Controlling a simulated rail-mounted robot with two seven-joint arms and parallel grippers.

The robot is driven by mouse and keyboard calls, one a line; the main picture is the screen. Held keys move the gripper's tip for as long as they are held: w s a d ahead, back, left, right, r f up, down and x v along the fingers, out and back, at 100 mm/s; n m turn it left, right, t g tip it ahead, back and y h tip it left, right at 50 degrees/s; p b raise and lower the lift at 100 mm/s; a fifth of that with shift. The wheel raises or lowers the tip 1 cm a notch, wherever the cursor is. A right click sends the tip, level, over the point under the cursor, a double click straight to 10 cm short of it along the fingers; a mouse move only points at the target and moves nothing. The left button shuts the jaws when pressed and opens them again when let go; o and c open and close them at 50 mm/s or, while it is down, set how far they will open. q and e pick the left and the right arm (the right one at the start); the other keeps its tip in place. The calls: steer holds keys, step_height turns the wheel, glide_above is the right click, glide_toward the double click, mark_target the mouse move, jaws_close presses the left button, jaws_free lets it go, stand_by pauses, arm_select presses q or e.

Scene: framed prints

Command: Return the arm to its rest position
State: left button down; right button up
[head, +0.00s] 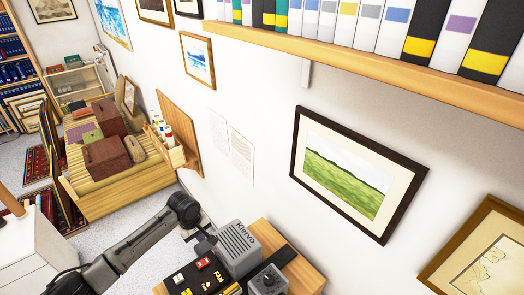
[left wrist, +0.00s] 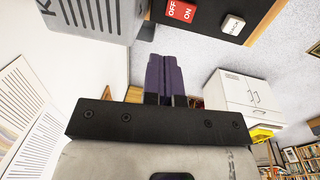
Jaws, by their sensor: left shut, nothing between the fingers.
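My left arm comes in from the lower left of the head view. My left gripper (head: 204,243) is at its end, beside the grey "Klervo" box (head: 238,247) and just above the black switch panel (head: 190,272). In the left wrist view its purple fingers (left wrist: 165,75) are shut together with nothing between them. That view also shows the grey box (left wrist: 98,18) at the upper left and the red OFF/ON switch (left wrist: 182,11) on the panel at the top. The fingers appear apart from both. My right gripper is not in view.
The wooden bench (head: 306,272) stands against the white wall. A framed landscape (head: 350,172) hangs above it, under a long shelf (head: 400,80) of binders. A wooden crate (head: 105,190) with brown boxes stands at the left. A white cabinet (head: 35,250) is at the lower left.

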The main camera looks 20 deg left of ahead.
arm_select(q)
steer(key=w+d+r+m+t+y, duration=0.2)
steer(key=r+m+t, duration=0.1)
steer(key=r+m, duration=0.35)
steer(key=w+d+r+m+t+y, duration=0.1)
steer(key=d+r+m+t, duration=0.1)
steer(key=r+m, duration=0.45)
steer(key=s+d+r+m+t, duration=0.3)
steer(key=s+d+r+m, duration=0.15)
steer(key=d, duration=0.25)
steer(key=s+d+f+n+g+h+p, duration=0.1)
steer(key=s+f, duration=0.4)
steer(key=s, duration=0.6)
steer(key=s+d+f+n+g+p, duration=0.1)
steer(key=s+d+f+g+p, duration=0.1)
steer(key=s+f, duration=0.4)
steer(key=s+d+f+n+g+h+p, duration=0.1)
steer(key=s+f, duration=0.4)
steer(key=s, duration=1.1)
steer(key=shift+d+f+g+h, duration=0.2)
steer(key=shift+d+g+h, duration=0.1)
steer(key=shift+d+g, duration=0.65)
